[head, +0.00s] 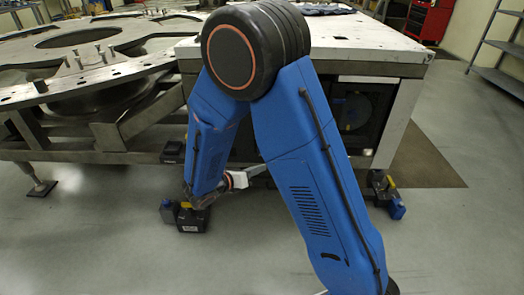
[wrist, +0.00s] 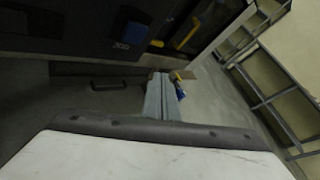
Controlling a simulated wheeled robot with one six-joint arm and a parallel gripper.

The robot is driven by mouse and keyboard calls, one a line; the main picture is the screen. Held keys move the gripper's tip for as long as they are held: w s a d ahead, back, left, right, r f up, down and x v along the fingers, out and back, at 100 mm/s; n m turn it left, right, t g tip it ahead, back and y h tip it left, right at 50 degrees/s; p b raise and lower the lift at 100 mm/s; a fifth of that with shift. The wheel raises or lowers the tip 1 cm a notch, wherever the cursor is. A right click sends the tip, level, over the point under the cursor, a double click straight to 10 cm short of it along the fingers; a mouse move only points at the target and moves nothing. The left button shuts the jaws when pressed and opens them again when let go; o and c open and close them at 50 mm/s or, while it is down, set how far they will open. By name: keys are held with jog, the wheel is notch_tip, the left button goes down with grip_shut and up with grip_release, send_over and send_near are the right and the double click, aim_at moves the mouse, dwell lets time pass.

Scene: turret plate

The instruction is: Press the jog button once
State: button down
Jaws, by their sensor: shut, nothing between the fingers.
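A blue button (wrist: 132,32) sits on a dark panel (wrist: 85,25) at the top of the wrist view. A pale label that seems to read JOG is just below it. My gripper (wrist: 161,82) shows in the wrist view as two grey fingers shut together, with nothing between them. Its tips appear below and to the right of the button, apart from it. In the head view my gripper (head: 256,171) is low beside the cabinet front, partly hidden behind my blue arm. I cannot make out the button in the head view.
A metal cabinet (head: 385,62) stands behind my arm, with a large round plate (head: 60,98) on a frame at the left. Dark foot units with yellow and blue parts stand at floor level (head: 193,220), (head: 380,185). Shelving (head: 497,75) is at the right.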

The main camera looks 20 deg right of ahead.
aim_at(259, 152)
jog(key=w+d, duration=0.2)
jog(key=w, duration=0.5)
jog(key=shift+d, duration=0.2)
jog(key=shift+w, duration=0.15)
dwell(1.9)
jog(key=shift+w+d, duration=0.15)
jog(key=shift+w, duration=0.15)
jog(key=shift+w+d, duration=0.15)
jog(key=shift+w, duration=0.45)
dwell(1.0)
jog(key=shift+s, duration=0.15)
jog(key=shift+s+a, duration=0.3)
jog(key=shift+s, duration=0.55)
jog(key=shift+s, duration=0.1)
jog(key=shift+s+a, duration=0.25)
jog(key=shift+s, duration=0.5)
jog(key=shift+s+a, duration=0.3)
jog(key=shift+s, duration=0.5)
jog(key=shift+s+a, duration=0.25)
jog(key=shift+s, duration=0.5)
jog(key=shift+r, duration=0.1)
